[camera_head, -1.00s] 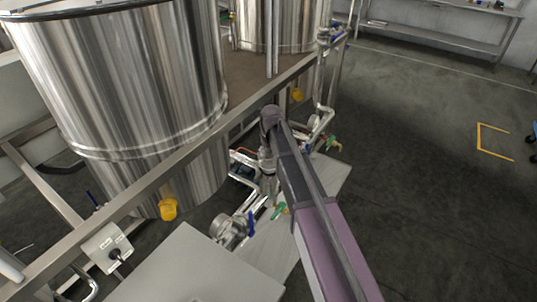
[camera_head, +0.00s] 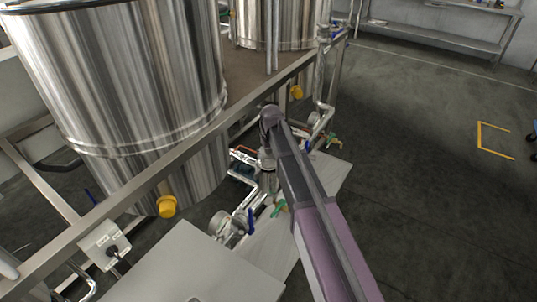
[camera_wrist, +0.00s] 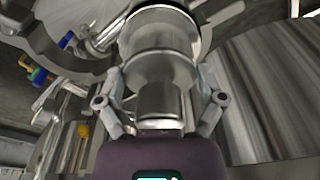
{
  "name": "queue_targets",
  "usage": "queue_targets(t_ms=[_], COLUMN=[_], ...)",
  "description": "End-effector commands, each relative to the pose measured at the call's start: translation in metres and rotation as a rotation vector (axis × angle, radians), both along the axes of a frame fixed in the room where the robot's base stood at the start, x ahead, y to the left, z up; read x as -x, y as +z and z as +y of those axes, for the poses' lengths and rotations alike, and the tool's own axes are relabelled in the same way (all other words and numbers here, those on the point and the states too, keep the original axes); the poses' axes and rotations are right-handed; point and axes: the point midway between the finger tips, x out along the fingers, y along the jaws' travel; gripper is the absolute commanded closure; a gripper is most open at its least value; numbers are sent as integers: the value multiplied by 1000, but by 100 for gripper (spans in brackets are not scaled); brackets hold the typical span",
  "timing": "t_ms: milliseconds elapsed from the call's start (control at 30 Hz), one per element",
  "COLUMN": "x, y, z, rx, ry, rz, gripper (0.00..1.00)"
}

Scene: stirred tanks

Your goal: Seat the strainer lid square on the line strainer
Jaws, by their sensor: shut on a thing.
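My gripper (camera_wrist: 161,76) comes in from the bottom of the wrist view, with one finger on each side of a shiny round metal part. It is shut on this part, which I take to be the strainer lid (camera_wrist: 160,66). Beyond the lid is a wider metal ring with a dark edge; I cannot tell whether it belongs to the lid or to the line strainer, or whether the two touch. In the head view my gripper (camera_head: 267,163) hangs under the arm's end beside the pipework, too small to show the lid's seating.
A large steel tank (camera_head: 120,80) stands at the left behind a metal frame rail (camera_head: 150,185). Pipes and valves with blue (camera_head: 250,221) and green (camera_head: 278,208) handles lie close around the gripper. A grey control box (camera_head: 103,242) is at lower left. The floor at right is open.

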Motion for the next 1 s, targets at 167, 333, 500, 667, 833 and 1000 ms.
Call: queue_targets(t_ms=[167, 333, 500, 667, 833, 1000], x=[0, 0, 0, 0, 0, 0], y=[-4, -7, -10, -12, -11, -11], z=[0, 0, 0, 0, 0, 0], rx=[0, 0, 0, 0, 0, 0], ry=[0, 0, 0, 0, 0, 0], rz=[0, 0, 0, 0, 0, 0], gripper=[73, 73, 73, 73, 0, 0])
